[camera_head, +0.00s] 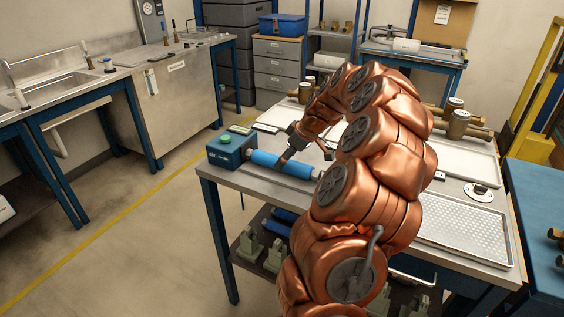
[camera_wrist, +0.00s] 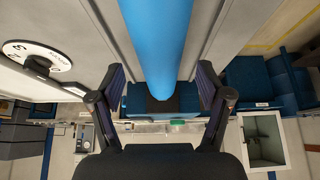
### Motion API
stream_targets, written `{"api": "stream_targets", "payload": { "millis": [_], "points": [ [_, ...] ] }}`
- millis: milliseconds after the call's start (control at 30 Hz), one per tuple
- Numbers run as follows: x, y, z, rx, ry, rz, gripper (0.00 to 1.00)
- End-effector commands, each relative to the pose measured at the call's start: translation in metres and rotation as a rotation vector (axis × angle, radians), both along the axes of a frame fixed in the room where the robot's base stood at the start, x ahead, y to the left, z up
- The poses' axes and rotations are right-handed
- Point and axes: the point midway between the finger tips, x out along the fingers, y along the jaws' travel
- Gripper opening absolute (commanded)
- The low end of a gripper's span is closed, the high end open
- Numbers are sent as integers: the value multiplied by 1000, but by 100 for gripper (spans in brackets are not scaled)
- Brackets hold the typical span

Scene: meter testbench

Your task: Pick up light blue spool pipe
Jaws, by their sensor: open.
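The light blue spool pipe (camera_head: 283,164) lies on the near part of the metal workbench, with its left end by a blue test fixture (camera_head: 226,151). My arm hides part of its right side in the head view. In the wrist view the pipe (camera_wrist: 157,40) runs down from the top centre, and its lower end meets a dark part of the blue fixture. My gripper (camera_wrist: 160,76) is open, one finger on each side of the pipe in that view, with gaps on both sides. In the head view my gripper (camera_head: 285,160) is right at the pipe; contact is unclear.
A white round dial (camera_head: 479,191) and a perforated tray (camera_head: 463,231) are at the bench's right. Brass meters (camera_head: 456,122) stand at the back right. A lower shelf holds grey-green parts (camera_head: 249,244). Open floor lies to the left, with a yellow line.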

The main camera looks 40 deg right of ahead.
Motion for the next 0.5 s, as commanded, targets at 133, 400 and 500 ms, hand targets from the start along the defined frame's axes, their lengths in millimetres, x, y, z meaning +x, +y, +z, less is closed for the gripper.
{"api": "stream_targets", "payload": {
  "millis": [133, 400, 500],
  "points": [
    [8, 2, -15, 2, 2, -2, 77],
    [9, 3, -18, 1, 0, -2, 74],
    [9, 3, -18, 1, 0, -2, 64]
  ]
}}
